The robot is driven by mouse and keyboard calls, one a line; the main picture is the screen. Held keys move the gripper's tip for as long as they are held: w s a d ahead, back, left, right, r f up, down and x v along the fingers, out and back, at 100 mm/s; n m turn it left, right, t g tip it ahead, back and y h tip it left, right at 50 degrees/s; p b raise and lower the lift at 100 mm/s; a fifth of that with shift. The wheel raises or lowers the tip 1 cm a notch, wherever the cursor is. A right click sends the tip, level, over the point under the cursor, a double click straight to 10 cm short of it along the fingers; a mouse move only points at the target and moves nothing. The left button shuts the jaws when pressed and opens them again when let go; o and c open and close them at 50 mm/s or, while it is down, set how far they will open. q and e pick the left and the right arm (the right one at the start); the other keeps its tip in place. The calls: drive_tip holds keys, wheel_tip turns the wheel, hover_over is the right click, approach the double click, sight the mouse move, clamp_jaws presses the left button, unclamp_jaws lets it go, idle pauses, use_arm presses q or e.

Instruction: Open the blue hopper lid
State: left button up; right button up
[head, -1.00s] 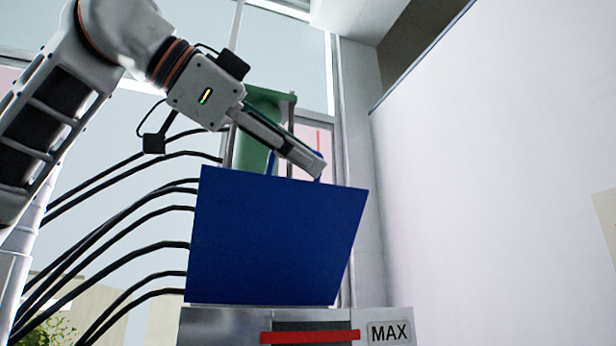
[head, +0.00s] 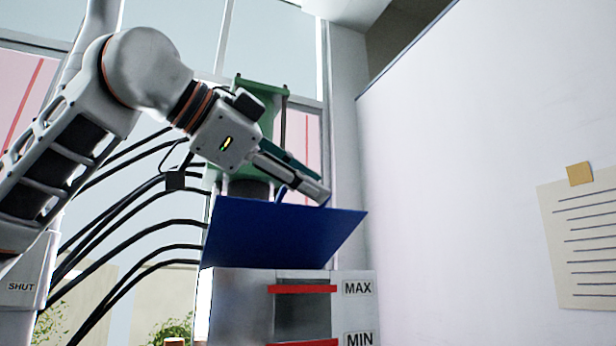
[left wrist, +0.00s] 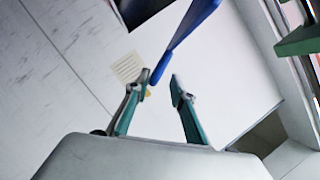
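The blue hopper lid (head: 280,235) stands raised above the grey hopper (head: 240,300), its top edge leaning towards me. A small blue piece (head: 280,194) shows above its top edge, perhaps a handle. My left gripper (head: 318,192) is just above and behind the lid's top edge. In the left wrist view the left gripper (left wrist: 158,92) has its fingers apart, with the end of a blue bar (left wrist: 182,40) between or just beyond the tips, close to the left finger. I cannot tell whether they touch. My right gripper is in neither view.
The hopper front has red MAX (head: 357,288) and MIN marks. Several black hoses (head: 150,225) run to its left side. A green machine part (head: 262,100) stands behind. A white wall with a note (head: 590,240) is on the right.

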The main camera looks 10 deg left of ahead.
use_arm(q)
drive_tip(key=shift+d+f, duration=0.1)
drive_tip(key=shift+f, duration=0.15)
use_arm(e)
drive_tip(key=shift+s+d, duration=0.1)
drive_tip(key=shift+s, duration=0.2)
use_arm(q)
drive_tip(key=v, duration=0.9)
drive_tip(key=shift+w+r, duration=0.3)
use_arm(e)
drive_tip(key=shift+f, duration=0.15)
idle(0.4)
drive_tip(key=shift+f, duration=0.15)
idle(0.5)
